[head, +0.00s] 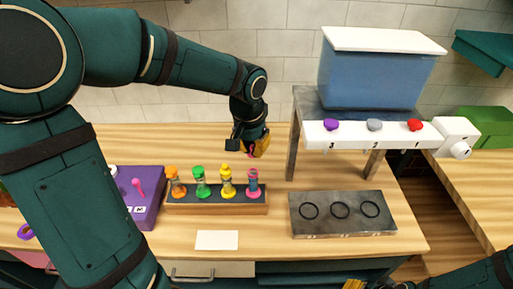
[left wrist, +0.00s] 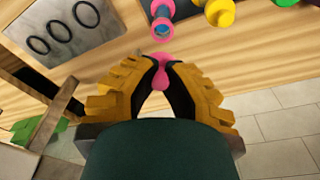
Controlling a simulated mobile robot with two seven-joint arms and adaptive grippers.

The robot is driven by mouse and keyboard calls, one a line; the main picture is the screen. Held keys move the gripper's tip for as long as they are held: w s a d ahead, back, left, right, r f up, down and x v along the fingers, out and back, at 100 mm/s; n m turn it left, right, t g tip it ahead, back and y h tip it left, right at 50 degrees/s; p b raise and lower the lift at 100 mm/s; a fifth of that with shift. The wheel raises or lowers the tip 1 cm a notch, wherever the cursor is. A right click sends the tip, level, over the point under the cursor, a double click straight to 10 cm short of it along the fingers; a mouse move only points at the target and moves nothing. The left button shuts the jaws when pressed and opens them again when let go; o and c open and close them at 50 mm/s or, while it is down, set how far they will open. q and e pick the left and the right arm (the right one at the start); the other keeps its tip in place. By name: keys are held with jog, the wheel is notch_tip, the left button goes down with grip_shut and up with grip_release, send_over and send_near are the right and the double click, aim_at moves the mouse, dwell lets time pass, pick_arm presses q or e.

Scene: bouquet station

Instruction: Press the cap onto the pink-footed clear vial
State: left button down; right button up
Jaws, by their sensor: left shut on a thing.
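The pink-footed clear vial (head: 253,184) stands upright at the right end of a dark-topped wooden rack (head: 216,208). In the left wrist view its open-looking pink rim (left wrist: 162,29) shows just beyond my fingers. My left gripper (head: 256,150) is shut on a pink cap, whose rounded knob (left wrist: 160,81) shows between the yellow fingers in the left wrist view. The cap is above and a little behind the vial, apart from it in the head view. Part of the cap is hidden by the fingers. Yellow fingertips of my right gripper (head: 354,285) barely show at the bottom edge.
Orange (head: 175,183), green (head: 201,183) and yellow (head: 227,182) vials stand left of the pink one. A purple box (head: 138,195) is left of the rack. A grey ringed plate (head: 342,226) and a dispenser with a blue tank (head: 375,75) are right. A white card (head: 217,240) lies in front.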

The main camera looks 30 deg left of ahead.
pick_arm(q)
notch_tip(320, 180, down, 6)
jog(key=b, duration=0.4)
jog(key=shift+f+b, duration=0.15)
jog(key=shift+b, duration=0.25)
pick_arm(e)
jog(key=shift+s+a+f, duration=0.1)
jog(key=shift+s+f, duration=0.1)
jog(key=shift+f, duration=1.15)
jog(key=shift+s+a+f, duration=0.1)
jog(key=shift+s+f, duration=0.1)
jog(key=shift+f, duration=1.1)
pick_arm(q)
jog(key=shift+f, duration=0.2)
pick_arm(e)
jog(key=shift+f, duration=0.2)
pick_arm(q)
jog(key=shift+c, duration=2.2)
grip_release()
jog(key=shift+r, duration=0.1)
jog(key=shift+r+p, duration=2.55)
jog(key=shift+r, duration=0.95)
pick_arm(e)
notch_tip(320, 180, up, 5)
jog(key=shift+r, duration=0.2)
